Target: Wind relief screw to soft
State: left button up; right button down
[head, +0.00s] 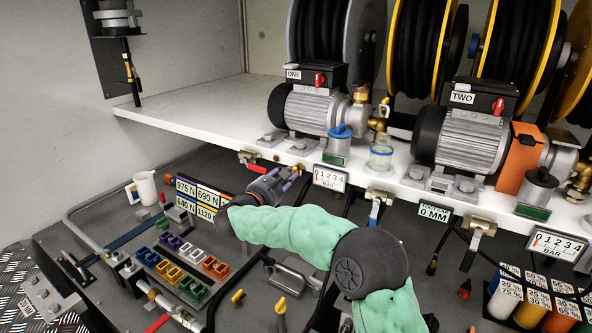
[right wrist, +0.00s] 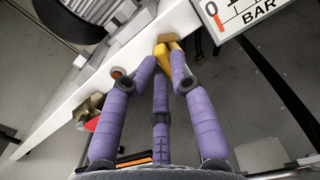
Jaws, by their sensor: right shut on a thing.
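My right gripper (head: 292,178) reaches below the front edge of the white shelf, beside the bar gauge of pump ONE. It has purple fingers, shown large in the right wrist view (right wrist: 163,70). Its fingertips are closed on a small yellow piece (right wrist: 168,50), which looks like the relief screw. The fingers hide part of it, and its turn position cannot be read. In the head view the fingers cover the piece. The bar gauge (head: 330,179) hangs from the shelf edge just right of the fingers; its edge also shows in the right wrist view (right wrist: 235,18). My left gripper is out of view.
Pump ONE (head: 312,108) and pump TWO (head: 470,138) stand on the shelf (head: 215,108) above. A red-handled valve (head: 250,158) is left of my gripper. Coloured clips (head: 185,268), label cards (head: 200,196) and a white jug (head: 146,188) are below left.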

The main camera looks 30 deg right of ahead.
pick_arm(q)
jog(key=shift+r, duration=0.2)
pick_arm(e)
jog(key=shift+w+d+f+n, duration=0.15)
jog(key=shift+f+n, duration=0.15)
jog(key=shift+n, duration=0.35)
jog(key=shift+s+d+f+n, duration=0.1)
jog(key=shift+f+n, duration=0.2)
jog(key=shift+n, duration=0.35)
jog(key=n, duration=0.1)
jog(key=n+p, duration=0.1)
jog(key=n, duration=0.1)
jog(key=n+p, duration=0.1)
jog(key=shift+w+f+n, duration=0.15)
jog(key=shift+w+n, duration=0.15)
jog(key=shift+n, duration=0.1)
jog(key=c, duration=1.2)
grip_release()
jog(key=shift+f, duration=0.1)
jog(key=shift+f+x, duration=0.2)
jog(key=shift+x, duration=0.75)
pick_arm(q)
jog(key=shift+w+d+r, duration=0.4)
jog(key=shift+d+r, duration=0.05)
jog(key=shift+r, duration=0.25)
pick_arm(e)
jog(key=shift+s+a+r, duration=0.1)
jog(key=shift+a+r, duration=0.05)
jog(key=shift+r, duration=0.1)
